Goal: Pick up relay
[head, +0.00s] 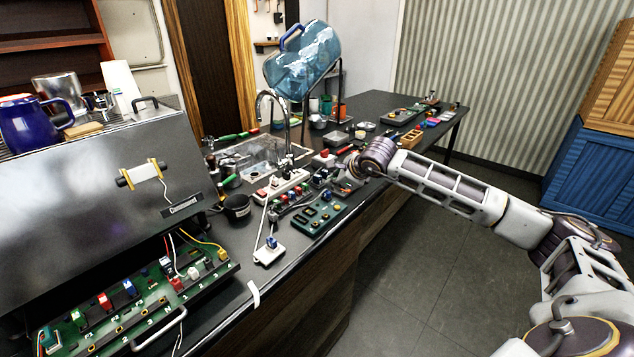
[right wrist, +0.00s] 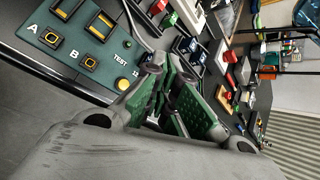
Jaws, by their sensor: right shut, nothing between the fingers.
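Several small relay-like blocks are in view, and I cannot tell which one the task means. In the head view, a blue block (head: 271,242) sits on a white base near the counter's front edge, and red (head: 104,301) and blue (head: 128,287) blocks sit on the green board (head: 150,312) of the brewer (head: 90,190). My right gripper (head: 345,182) is over the counter just beyond the teal test panel (head: 318,218). In the right wrist view, its fingers (right wrist: 165,75) are shut and empty beside the panel (right wrist: 75,45). My left gripper is out of view.
A white power strip (head: 281,186) and dark sockets crowd the counter behind the panel. A faucet (head: 272,105) and a blue water jug (head: 303,60) stand farther back. Small parts and trays (head: 411,138) lie along the far counter. The floor (head: 420,290) on the right is clear.

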